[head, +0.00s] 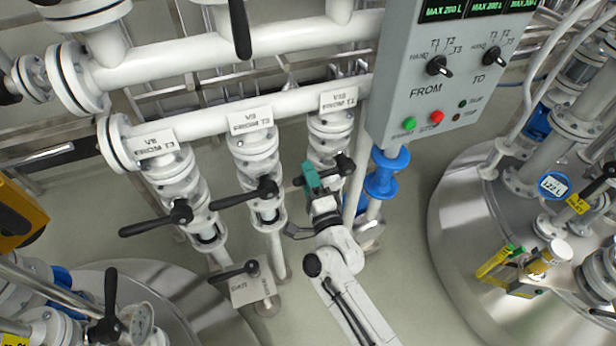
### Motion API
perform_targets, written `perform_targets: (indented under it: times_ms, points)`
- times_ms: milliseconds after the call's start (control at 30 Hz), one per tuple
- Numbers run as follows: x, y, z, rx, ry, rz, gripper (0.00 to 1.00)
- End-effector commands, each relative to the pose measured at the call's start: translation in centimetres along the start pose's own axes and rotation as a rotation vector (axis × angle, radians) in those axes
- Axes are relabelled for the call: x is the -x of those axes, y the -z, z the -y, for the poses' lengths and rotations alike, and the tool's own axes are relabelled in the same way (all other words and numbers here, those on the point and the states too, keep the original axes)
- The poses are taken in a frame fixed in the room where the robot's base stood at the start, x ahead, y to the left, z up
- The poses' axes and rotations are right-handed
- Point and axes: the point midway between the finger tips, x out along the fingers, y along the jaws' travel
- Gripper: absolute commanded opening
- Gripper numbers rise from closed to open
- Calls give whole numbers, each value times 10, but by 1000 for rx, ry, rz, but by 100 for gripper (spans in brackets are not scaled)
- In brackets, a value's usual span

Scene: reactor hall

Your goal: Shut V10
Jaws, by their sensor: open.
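The V10 valve is a white flanged valve (328,135) on the right of a row of three, under a tag (339,98) that seems to read V10 FROM T1. Its black lever (345,167) shows beside my gripper; part of it is hidden behind the gripper. My gripper (311,176), with teal parts, is open and at the lever, just below the valve body. I cannot tell whether the jaws are around the lever or touching it.
Two similar valves with black levers (245,194) (156,220) stand to the left. A grey control box (425,95) with knobs and buttons hangs at the right, above a blue fitting (386,174). Large steel tanks (460,215) flank the open floor.

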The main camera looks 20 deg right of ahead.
Motion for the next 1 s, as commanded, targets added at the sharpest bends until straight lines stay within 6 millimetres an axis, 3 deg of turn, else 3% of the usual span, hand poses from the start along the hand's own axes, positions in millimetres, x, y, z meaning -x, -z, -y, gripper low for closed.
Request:
perform_targets:
  times_ms: [233,500,700,1000]
  points:
    - [20,0,-2,0,-4,0,47]
    - [71,0,-3,1,-2,0,47]
    - [98,-1,-2,0,-1,1,47]
    - [108,-1,0,0,1,1,47]
